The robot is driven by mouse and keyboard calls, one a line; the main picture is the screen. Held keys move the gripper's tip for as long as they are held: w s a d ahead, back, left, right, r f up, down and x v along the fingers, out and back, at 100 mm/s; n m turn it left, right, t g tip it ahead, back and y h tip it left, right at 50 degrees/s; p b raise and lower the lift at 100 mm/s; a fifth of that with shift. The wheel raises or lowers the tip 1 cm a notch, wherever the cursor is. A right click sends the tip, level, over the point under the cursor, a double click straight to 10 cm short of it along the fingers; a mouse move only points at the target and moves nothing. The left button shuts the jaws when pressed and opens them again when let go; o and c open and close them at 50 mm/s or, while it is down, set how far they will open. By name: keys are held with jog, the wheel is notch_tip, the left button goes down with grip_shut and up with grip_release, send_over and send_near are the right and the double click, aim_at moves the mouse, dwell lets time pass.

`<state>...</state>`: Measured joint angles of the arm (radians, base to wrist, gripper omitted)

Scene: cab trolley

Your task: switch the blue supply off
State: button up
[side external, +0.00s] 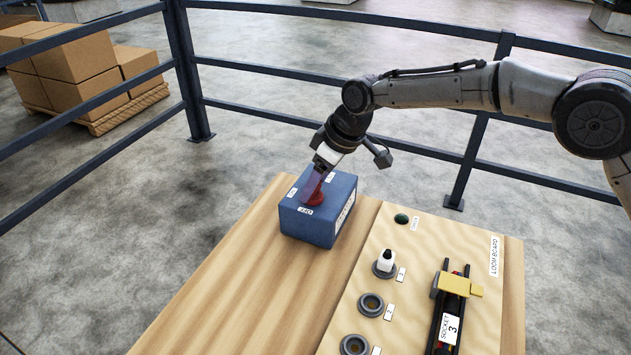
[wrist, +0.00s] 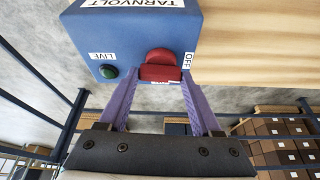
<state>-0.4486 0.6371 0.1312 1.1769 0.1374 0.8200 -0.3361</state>
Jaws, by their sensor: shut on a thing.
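The blue supply (side external: 318,228) is a box on the left part of the wooden bench. It carries a red knob (side external: 313,196) on top, with small white labels around it. In the wrist view the supply (wrist: 135,35) shows a TARNVOLT label, a LIVE label beside a dark green lamp (wrist: 108,72), and an OFF label (wrist: 187,60) just right of the red knob (wrist: 163,62). My gripper (side external: 317,186) reaches down onto the knob from above. In the wrist view its two purple fingers (wrist: 162,80) are shut on the knob, one on each side. The fingers partly hide the knob in the side view.
The loom board (side external: 420,260) lies right of the supply. It holds a green button (side external: 401,218), a white plug (side external: 385,260) in the top round socket, empty sockets and a black connector (side external: 452,310) with a yellow piece. A blue railing (side external: 330,85) runs behind the bench.

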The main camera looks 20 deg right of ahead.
jog(key=shift+n, duration=0.5)
jog(key=o, duration=1.4)
jog(key=shift+r, duration=0.15)
jog(key=v, duration=1.3)
jog(key=shift+w+d+r, duration=0.1)
jog(key=shift+d+r, duration=0.15)
jog(key=shift+r, duration=0.05)
